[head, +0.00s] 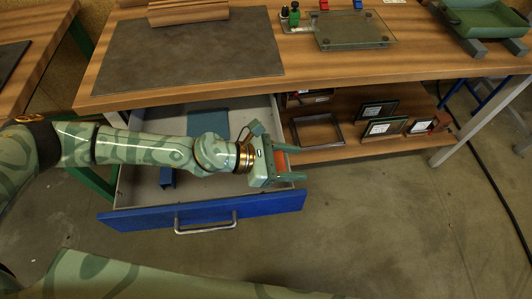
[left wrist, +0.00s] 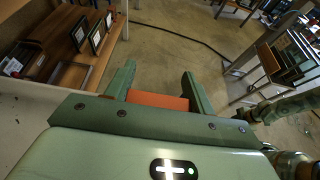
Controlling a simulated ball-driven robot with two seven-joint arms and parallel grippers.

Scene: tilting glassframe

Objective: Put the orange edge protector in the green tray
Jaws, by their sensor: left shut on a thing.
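My left gripper (head: 297,163) is shut on the orange edge protector (head: 281,161), above the right end of the open drawer. The orange edge protector also shows in the left wrist view (left wrist: 157,101), between the two green fingers of the left gripper (left wrist: 158,73); the palm hides part of it. The green tray (head: 490,20) stands on the workbench at the far right of the head view, cut by the top edge. A green arm of mine crosses the bottom of the head view, but my right gripper is not in it.
The open drawer (head: 207,216) has a blue front and juts out below the workbench (head: 410,66). A glass plate fixture (head: 352,32) with red and blue clamps stands left of the tray. Several frames, one of them (head: 383,127), stand on the lower shelf.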

